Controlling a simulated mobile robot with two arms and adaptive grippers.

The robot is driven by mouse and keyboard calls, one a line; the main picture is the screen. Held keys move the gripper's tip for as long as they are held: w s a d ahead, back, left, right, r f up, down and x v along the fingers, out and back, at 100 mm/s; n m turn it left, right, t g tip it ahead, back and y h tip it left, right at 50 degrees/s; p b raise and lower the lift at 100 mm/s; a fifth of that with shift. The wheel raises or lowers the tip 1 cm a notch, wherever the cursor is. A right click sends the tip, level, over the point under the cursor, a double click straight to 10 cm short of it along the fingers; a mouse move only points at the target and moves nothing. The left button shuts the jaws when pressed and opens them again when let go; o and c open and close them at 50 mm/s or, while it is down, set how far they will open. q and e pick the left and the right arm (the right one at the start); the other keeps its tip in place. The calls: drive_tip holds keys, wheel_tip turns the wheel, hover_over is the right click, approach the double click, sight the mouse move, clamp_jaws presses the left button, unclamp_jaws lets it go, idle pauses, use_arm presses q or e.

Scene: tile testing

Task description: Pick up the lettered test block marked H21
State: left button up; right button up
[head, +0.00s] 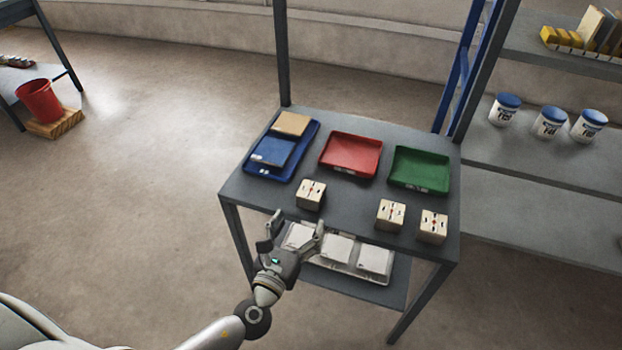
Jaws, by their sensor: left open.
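Three pale lettered test blocks sit near the front of the grey table. The left block (311,194) stands apart, in front of the blue and red trays. The middle block (390,214) and the right block (432,226) stand close together at the front right. Their markings are too small to read, so I cannot tell which is H21. My left gripper (295,228) is open and empty, at the table's front edge, just in front of and below the left block in the picture. My right gripper is not in view.
A blue tray (308,150) with a smaller blue item and a tan tile, a red tray (351,155) and a green tray (420,170) line the table's back. White tiles (336,248) lie on the lower shelf. Table posts rise behind. White tubs (550,122) stand on right-hand shelving.

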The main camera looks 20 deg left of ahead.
sight(311, 190)
use_arm(q)
drive_tip(key=shift+m+y, duration=0.3)
drive_tip(key=shift+m, duration=0.1)
drive_tip(key=w, duration=0.3)
drive_tip(key=w+r, duration=0.1)
drive_tip(key=w, duration=0.1)
drive_tip(key=shift+a+p, duration=0.4)
drive_tip(key=shift+w+d+f, duration=0.1)
drive_tip(key=shift+w, duration=1.4)
drive_tip(key=shift+w+d+f, duration=0.1)
drive_tip(key=shift+w, duration=1.35)
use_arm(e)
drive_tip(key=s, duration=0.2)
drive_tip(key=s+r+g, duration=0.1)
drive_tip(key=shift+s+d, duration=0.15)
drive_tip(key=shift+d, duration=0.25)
use_arm(q)
drive_tip(key=shift+c, duration=0.4)
drive_tip(key=c, duration=1.2)
drive_tip(key=shift+c, duration=0.5)
drive_tip(key=shift+r, duration=0.2)
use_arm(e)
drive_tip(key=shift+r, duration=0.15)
